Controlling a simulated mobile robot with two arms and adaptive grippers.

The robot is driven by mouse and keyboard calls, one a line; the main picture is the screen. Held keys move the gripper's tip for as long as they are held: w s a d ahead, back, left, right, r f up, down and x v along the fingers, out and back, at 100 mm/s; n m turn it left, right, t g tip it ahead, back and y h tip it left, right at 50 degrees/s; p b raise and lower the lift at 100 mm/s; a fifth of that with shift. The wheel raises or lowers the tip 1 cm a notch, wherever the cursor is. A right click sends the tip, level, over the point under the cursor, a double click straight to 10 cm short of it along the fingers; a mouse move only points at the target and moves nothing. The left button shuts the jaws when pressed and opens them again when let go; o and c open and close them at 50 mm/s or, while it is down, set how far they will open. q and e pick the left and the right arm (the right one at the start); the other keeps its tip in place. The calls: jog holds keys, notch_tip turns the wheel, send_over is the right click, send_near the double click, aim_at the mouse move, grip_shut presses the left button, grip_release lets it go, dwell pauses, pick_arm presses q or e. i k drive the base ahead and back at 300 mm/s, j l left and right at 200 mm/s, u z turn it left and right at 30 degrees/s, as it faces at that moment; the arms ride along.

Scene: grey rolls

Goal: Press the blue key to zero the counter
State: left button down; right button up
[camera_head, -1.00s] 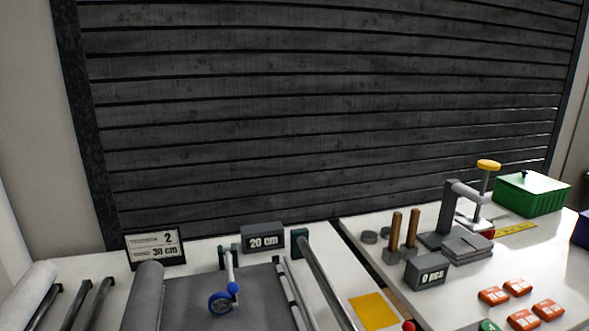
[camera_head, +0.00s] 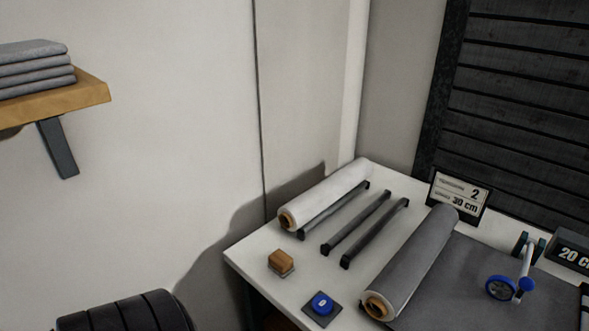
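The blue key (camera_head: 322,303) is a round button marked 0 on a dark square base. It sits near the front edge of the white table, left of the grey roll's near end. The counter display (camera_head: 574,252) reads "20 C…" and is cut off by the right edge of the picture. Neither gripper can be made out. A black ribbed part of my own arm (camera_head: 125,315) seems to show at the bottom left.
A grey roll (camera_head: 415,262) lies on the table with grey sheet to its right. A white roll (camera_head: 325,193), dark bars (camera_head: 358,222) and a wooden block (camera_head: 281,262) lie left of it. A sign (camera_head: 460,197) stands behind. A wall shelf (camera_head: 95,89) holds folded grey cloth.

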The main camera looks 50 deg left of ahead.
aim_at(322, 304)
jog(key=j+u, duration=0.15)
jog(key=u, duration=1.05)
